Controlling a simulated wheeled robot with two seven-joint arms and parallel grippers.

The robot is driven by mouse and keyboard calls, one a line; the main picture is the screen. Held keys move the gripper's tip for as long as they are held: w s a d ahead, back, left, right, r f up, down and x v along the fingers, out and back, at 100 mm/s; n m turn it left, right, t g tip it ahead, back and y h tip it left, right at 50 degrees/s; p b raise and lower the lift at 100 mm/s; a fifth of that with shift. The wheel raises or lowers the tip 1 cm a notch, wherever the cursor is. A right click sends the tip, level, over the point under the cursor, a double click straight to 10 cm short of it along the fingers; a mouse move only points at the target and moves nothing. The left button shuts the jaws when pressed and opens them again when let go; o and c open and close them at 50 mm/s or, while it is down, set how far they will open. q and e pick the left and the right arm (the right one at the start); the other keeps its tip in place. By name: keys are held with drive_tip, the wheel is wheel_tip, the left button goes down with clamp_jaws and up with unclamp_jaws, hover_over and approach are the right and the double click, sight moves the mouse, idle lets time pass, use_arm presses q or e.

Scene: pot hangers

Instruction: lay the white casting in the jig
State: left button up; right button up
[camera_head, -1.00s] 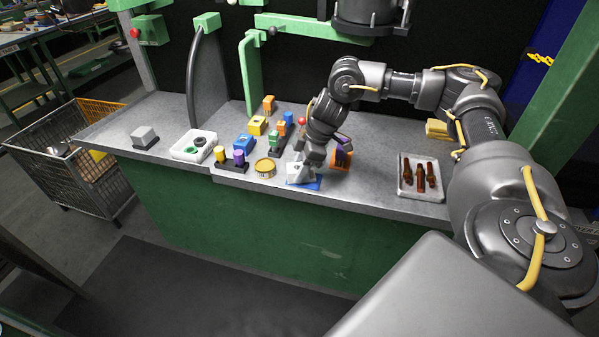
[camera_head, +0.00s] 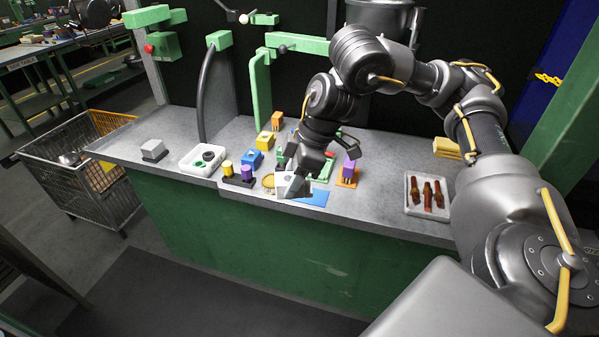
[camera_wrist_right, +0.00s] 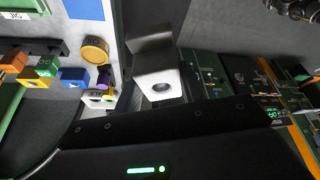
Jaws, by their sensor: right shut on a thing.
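The white casting (camera_head: 289,184) is in my right gripper (camera_head: 299,170), above the bench near its front edge and just left of the blue mat (camera_head: 314,198). In the right wrist view the casting (camera_wrist_right: 158,86) shows a dark round hole in its end, with a grey finger over its far part. The right gripper is shut on it. A green frame (camera_head: 327,172), which looks like the jig, lies behind the mat, partly hidden by my gripper. A "JIG" label (camera_wrist_right: 14,16) shows in the wrist view's corner. My left gripper is not in view.
An orange-purple piece (camera_head: 348,174) stands right of the jig. A tray of brown parts (camera_head: 427,196) lies farther right, with clear bench between.

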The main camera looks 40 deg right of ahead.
drive_tip(key=shift+s+a+r, duration=0.25)
drive_tip(key=shift+s+a, duration=0.05)
drive_tip(key=shift+a, duration=0.2)
drive_tip(key=shift+s+a+r, duration=0.2)
drive_tip(key=shift+s+a, duration=0.1)
drive_tip(key=shift+a, duration=0.2)
drive_tip(key=s+a+x, duration=0.1)
drive_tip(key=x, duration=1)
drive_tip(key=shift+a+m, duration=0.3)
drive_tip(key=shift+a, duration=0.05)
